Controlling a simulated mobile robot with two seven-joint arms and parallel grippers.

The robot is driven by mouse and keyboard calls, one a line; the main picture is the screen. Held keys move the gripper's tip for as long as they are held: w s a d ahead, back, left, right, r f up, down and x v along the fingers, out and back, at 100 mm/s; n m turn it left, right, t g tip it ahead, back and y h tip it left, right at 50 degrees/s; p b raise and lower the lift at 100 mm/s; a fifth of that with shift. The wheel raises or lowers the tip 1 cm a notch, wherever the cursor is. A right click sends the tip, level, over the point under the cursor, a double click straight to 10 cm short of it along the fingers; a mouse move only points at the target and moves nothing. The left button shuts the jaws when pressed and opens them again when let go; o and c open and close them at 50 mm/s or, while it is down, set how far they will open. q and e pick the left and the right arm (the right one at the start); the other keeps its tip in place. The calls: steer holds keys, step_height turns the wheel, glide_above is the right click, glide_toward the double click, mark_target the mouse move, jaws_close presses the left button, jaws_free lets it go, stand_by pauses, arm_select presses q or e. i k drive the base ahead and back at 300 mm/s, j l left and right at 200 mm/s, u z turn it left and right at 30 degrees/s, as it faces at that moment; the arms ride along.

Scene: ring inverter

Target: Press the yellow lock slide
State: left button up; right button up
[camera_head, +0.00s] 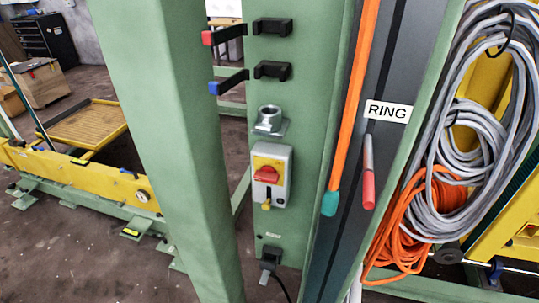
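The yellow lock slide (266,205) is a small yellow tab at the lower part of a grey switch box. The switch box (284,190) is mounted on a green post and carries a red rotary knob (266,174) on a yellow plate. The slide sits just below the knob. Neither of my grippers shows in the head view, and nothing touches the slide or the knob.
A green column (170,110) stands in front, left of the box. Above the box are a metal socket (268,120) and black hooks (272,70). A black plug (269,262) is below. To the right are a RING label (387,111), hanging tools and coiled grey cables (430,200).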

mark_target(266, 207)
steer(key=l+u, duration=0.2)
steer(key=u, duration=0.2)
steer(key=l+u, duration=0.45)
steer(key=u, duration=0.3)
steer(key=k, duration=0.05)
